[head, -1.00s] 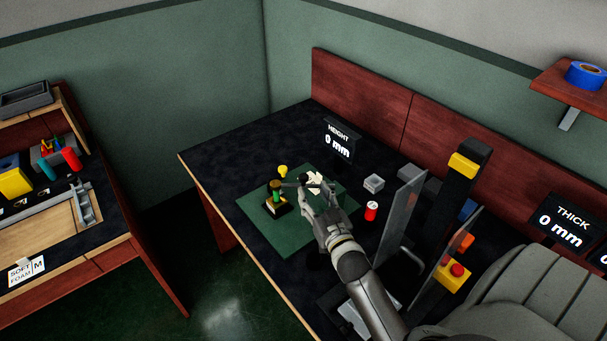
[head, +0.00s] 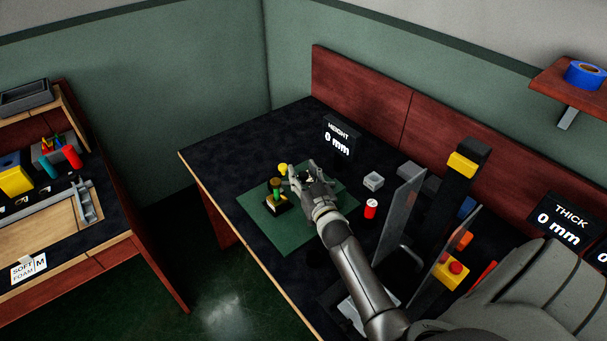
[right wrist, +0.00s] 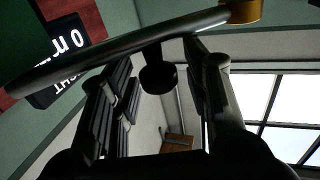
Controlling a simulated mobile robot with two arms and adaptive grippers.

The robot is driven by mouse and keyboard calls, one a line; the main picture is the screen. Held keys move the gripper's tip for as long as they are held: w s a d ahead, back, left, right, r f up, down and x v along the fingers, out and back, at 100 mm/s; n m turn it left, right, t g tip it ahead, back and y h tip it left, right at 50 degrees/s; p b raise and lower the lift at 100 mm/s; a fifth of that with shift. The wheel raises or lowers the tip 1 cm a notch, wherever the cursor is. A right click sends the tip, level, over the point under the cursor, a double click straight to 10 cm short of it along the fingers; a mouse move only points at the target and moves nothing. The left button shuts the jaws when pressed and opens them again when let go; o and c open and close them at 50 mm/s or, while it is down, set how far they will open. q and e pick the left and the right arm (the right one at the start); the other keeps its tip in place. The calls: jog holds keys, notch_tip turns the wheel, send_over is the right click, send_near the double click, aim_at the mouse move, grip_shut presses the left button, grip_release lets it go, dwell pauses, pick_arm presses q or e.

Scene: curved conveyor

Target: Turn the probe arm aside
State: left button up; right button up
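The height gauge has a green post (head: 276,189) on a black and yellow base, on a green mat (head: 279,237). A yellow knob (head: 283,168) shows just behind the post. My right gripper (head: 298,181) is just right of the post and hides most of the probe arm in the head view. In the right wrist view, the dark probe arm (right wrist: 110,58) runs across my two spread fingers (right wrist: 160,95), with a dark round piece (right wrist: 158,77) below it and a brass-coloured end (right wrist: 240,10). The fingers look open; contact with the bar is unclear. My left gripper is out of view.
The height display (head: 339,139) reads 0 mm behind the mat. Upright grey panels (head: 402,218) stand farther right. The table's far left part is clear.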

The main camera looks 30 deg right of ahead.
grip_shut()
jog(key=shift+s+a+r+n+y+p, duration=0.1)
jog(key=shift+s+r+n+y+p, duration=0.05)
jog(key=shift+n+y+p, duration=0.2)
jog(key=shift+s+a+n+y+p, duration=0.1)
jog(key=shift+s+n+y+p, duration=0.15)
jog(key=shift+y+p, duration=0.25)
jog(key=shift+a+y, duration=0.1)
jog(key=shift+y, duration=0.15)
jog(key=shift+o, duration=0.7)
grip_release()
